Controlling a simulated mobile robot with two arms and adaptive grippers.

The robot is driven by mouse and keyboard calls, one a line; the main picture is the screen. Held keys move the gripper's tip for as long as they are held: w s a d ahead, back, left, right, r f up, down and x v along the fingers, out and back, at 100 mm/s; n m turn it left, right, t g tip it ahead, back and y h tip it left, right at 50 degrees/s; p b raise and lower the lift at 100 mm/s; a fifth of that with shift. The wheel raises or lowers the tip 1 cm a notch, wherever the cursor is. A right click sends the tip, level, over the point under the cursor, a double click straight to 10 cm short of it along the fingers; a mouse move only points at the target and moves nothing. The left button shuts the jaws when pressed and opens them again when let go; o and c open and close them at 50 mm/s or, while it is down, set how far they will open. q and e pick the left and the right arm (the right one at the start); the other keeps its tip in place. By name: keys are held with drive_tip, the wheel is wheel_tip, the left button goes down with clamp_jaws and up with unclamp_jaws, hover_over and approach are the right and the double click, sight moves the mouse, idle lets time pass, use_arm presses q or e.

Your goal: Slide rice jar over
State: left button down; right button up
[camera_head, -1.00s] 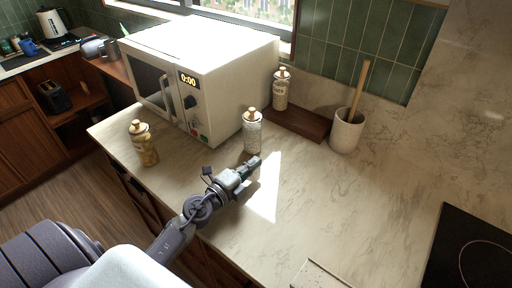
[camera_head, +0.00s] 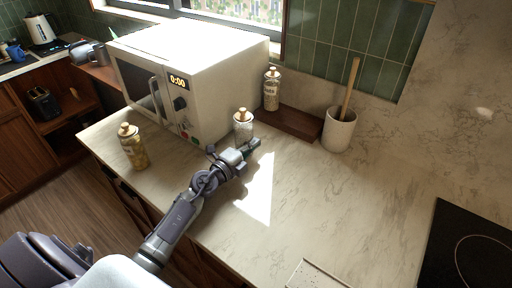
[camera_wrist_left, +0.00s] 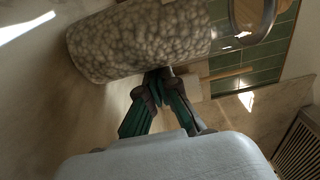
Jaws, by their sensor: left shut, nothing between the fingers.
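A glass jar with pale, grain-like contents and a cork-coloured knob (camera_head: 243,123) stands upright on the marble counter in front of the microwave's right side. It looks like the rice jar, though its label is not readable. In the left wrist view its mottled side (camera_wrist_left: 140,42) fills the top, close to the fingers. My left gripper (camera_head: 255,146) is shut and empty, low beside the jar's front right. Its fingertips also show in the left wrist view (camera_wrist_left: 158,78), at the jar's side; I cannot tell if they touch. My right gripper is out of view.
A jar of yellow contents (camera_head: 133,148) stands at the counter's left. Another labelled jar (camera_head: 272,90) stands by a dark wooden board (camera_head: 295,124). A white microwave (camera_head: 195,75), a utensil crock (camera_head: 338,132) and a black hob (camera_head: 470,245) stand around. The counter's middle right is clear.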

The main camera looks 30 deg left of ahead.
sight(236, 142)
use_arm(q)
drive_tip(key=a, duration=0.2)
drive_tip(key=s+a+b, duration=0.1)
drive_tip(key=a, duration=0.2)
drive_tip(key=shift+a+f, duration=0.1)
drive_tip(key=shift+a, duration=0.5)
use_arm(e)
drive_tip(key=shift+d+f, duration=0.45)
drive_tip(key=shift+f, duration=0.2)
use_arm(q)
drive_tip(key=shift+d, duration=0.2)
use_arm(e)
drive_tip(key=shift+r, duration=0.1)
